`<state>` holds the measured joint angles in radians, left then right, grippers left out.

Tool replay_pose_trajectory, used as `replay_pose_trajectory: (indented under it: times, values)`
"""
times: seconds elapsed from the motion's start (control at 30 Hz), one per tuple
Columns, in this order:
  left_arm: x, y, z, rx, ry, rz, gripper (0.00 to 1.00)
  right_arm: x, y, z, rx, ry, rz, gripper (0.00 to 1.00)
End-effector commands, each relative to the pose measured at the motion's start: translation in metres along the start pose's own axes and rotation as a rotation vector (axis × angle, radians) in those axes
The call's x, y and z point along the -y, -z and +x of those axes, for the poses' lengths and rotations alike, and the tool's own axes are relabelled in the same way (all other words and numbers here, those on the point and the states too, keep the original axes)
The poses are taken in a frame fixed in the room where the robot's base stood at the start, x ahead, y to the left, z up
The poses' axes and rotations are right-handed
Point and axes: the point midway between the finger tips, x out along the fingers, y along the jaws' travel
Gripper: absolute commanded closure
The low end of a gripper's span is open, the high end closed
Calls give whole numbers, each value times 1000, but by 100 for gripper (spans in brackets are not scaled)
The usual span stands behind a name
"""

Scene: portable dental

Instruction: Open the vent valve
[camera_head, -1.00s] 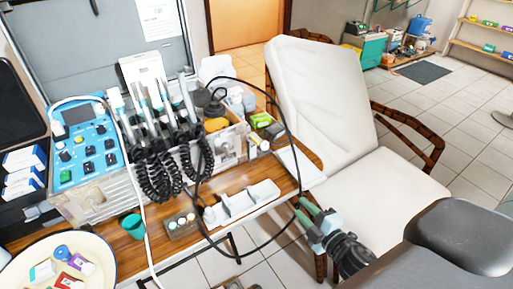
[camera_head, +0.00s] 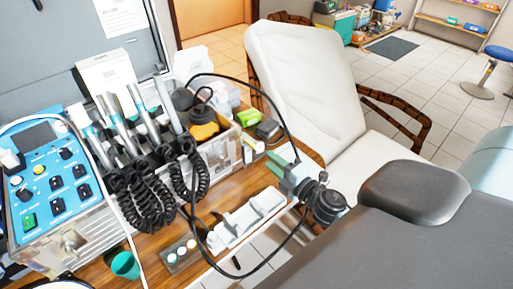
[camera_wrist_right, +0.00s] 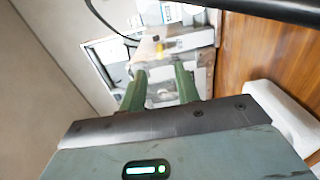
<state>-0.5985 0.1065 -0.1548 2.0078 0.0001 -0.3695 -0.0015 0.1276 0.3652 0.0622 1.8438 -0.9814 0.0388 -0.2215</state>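The portable dental unit stands on the wooden table, with a blue control panel (camera_head: 45,190) and a clear case side (camera_head: 218,155). No part can be told for sure as the vent valve. A metal fitting (camera_head: 72,240) sits on the panel box's front. A yellow-and-black part (camera_head: 203,128) sits at the unit's right end. My right gripper (camera_head: 273,168) is at the table's right edge, right of that end, and looks empty. In the right wrist view its green fingers (camera_wrist_right: 160,82) are apart and point toward a clear box (camera_wrist_right: 165,45). My left gripper is out of view.
A black hose (camera_head: 245,82) loops around near my right gripper. A white holder (camera_head: 245,217) lies on the table in front of the unit. Corded handpieces (camera_head: 150,125) stand in the middle. The white chair (camera_head: 305,80) is behind.

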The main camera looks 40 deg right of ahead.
Motion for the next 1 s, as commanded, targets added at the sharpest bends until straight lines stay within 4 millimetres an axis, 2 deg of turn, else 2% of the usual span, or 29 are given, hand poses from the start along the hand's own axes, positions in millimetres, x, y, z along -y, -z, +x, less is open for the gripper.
replay_pose_trajectory:
  times: [0.3, 0.5, 0.87, 1.0]
  values:
    - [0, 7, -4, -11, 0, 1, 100, -4, 0, 46, 0, -5, -2, 68]
    - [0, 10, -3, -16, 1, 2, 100, -2, 0, 64, 0, -3, 1, 68]
    - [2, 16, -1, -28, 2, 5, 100, -1, 0, 69, -1, -1, 0, 68]
    - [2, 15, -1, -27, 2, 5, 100, -1, 0, 69, 0, -1, 0, 84]
